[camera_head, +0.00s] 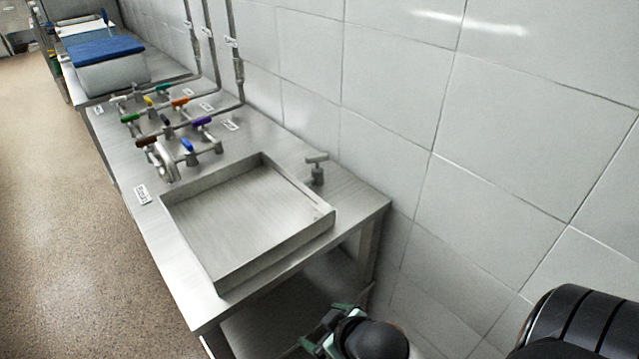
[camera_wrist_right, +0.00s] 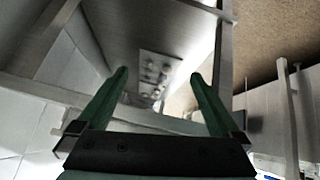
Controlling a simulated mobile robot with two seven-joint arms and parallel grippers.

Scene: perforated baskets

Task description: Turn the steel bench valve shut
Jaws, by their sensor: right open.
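A small valve with a pale grey lever (camera_head: 317,158) stands on the steel bench, beside the wall and just right of the shallow tray. Its lever lies roughly level, pointing left to right. My right gripper (camera_head: 322,338) is low at the bottom of the head view, below the bench's near end and well apart from the valve. In the right wrist view its two green fingers (camera_wrist_right: 158,76) are spread, with nothing between them. I cannot make out the valve in the wrist view. My left gripper is not in view.
A square steel tray (camera_head: 222,281) takes up the bench's near end. Farther along stand several pipe valves with coloured levers, such as purple (camera_head: 202,121), blue (camera_head: 187,145) and brown (camera_head: 147,141). A tiled wall (camera_head: 390,90) runs along the right; open floor (camera_head: 60,230) lies left.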

